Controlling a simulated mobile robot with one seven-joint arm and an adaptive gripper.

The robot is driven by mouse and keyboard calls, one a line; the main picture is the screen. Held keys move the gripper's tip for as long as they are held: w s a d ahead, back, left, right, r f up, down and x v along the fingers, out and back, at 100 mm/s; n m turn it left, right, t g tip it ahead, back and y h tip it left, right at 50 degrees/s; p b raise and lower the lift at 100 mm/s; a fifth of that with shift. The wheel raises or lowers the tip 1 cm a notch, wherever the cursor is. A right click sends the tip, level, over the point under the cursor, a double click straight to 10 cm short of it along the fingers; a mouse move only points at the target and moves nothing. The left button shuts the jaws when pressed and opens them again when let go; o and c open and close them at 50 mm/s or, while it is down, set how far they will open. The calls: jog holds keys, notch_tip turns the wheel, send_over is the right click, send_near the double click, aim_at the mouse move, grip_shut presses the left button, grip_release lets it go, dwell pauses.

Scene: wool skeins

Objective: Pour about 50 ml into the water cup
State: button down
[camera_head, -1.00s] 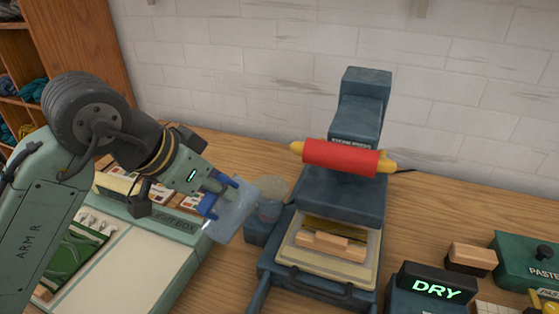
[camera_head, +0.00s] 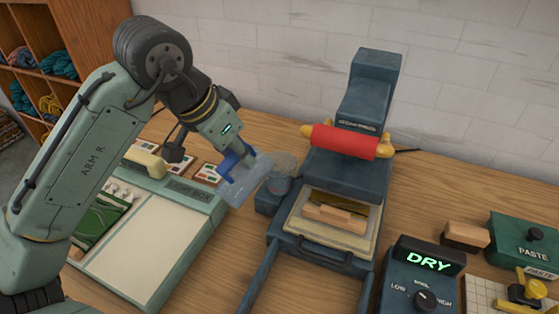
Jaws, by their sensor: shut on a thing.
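My gripper (camera_head: 230,168) has blue fingertips and is shut on a clear, pale container (camera_head: 247,183), which is tilted with its upper end towards the right. A clear round cup (camera_head: 281,180) stands right beside it, on or against the small dark block at the left side of the steam press. The container's upper end is close to the cup's rim; I cannot tell whether they touch. The liquid level in either one is too faint to read.
The dark blue steam press (camera_head: 362,180) with a red-handled roller (camera_head: 345,141) stands just right of the cup. A light box (camera_head: 150,240) lies below and left. A dial unit reading DRY (camera_head: 424,280), a wooden block (camera_head: 465,236) and a green paste box (camera_head: 525,240) are at the right.

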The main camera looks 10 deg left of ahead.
aim_at(257, 148)
jog(key=shift+w+d+r+g+y, duration=0.4)
jog(key=shift+w+r+g, duration=0.05)
jog(key=shift+w+g, duration=0.15)
dwell(0.6)
jog(key=shift+w+d, duration=0.1)
jog(key=shift+w+d+r+g, duration=0.1)
jog(key=shift+w+d+g, duration=0.05)
jog(key=shift+w+g, duration=0.15)
jog(key=shift+w+d+r+g+y, duration=0.2)
jog(key=shift+w+d+g+y, duration=0.1)
jog(key=shift+w+y, duration=0.1)
dwell(0.5)
